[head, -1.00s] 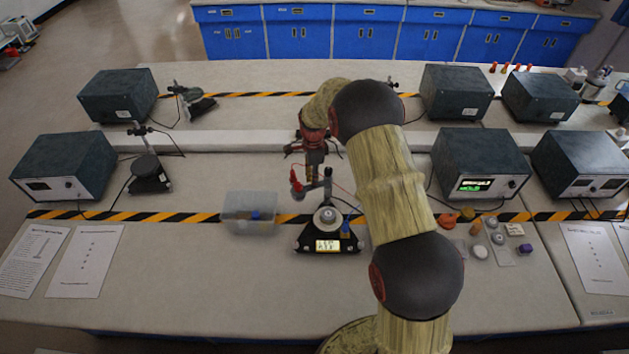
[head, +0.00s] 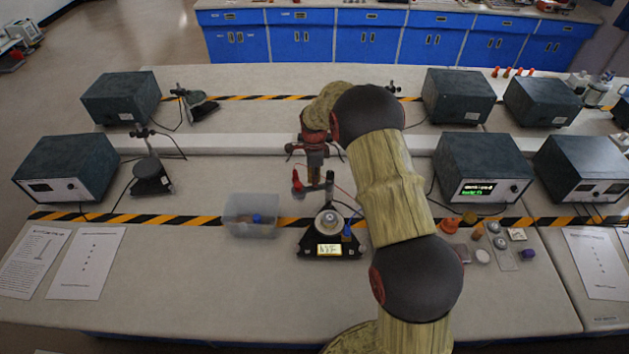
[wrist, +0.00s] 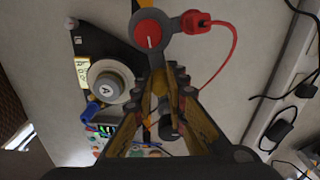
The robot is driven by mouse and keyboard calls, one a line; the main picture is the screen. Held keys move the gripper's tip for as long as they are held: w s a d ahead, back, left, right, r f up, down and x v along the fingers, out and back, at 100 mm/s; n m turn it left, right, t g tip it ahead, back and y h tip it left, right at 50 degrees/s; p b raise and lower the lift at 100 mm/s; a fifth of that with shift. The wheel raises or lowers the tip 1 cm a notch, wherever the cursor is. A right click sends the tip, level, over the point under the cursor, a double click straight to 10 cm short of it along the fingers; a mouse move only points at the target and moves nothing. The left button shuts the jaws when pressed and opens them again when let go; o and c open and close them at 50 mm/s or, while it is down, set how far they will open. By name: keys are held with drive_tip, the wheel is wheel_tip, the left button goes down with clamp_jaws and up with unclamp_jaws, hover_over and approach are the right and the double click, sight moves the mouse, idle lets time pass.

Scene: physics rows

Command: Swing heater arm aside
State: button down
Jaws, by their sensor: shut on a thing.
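The heater stand (head: 329,249) sits at the middle front of the bench, with a lit display and a round grey plate holding a small white-topped piece (head: 327,217). Its heater arm (head: 315,187) reaches left from a short post, with a red plug at its left end. In the wrist view the arm's grey head with a red-marked knob (wrist: 148,34) carries the red plug (wrist: 195,22) and its red wire. My gripper (head: 316,166) comes down over the arm from behind; in the wrist view its fingers (wrist: 168,82) are closed on the arm, and the contact is partly hidden.
Small parts (head: 483,256) lie to the right, by a power unit (head: 483,168) with a lit screen. The bench front is mostly clear.

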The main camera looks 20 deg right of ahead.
drive_tip(key=shift+w+r, duration=0.1)
drive_tip(key=shift+w, duration=0.05)
drive_tip(key=c, duration=1.8)
unclamp_jaws()
drive_tip(key=shift+o, duration=0.2)
wheel_tip(320, 180, up, 12)
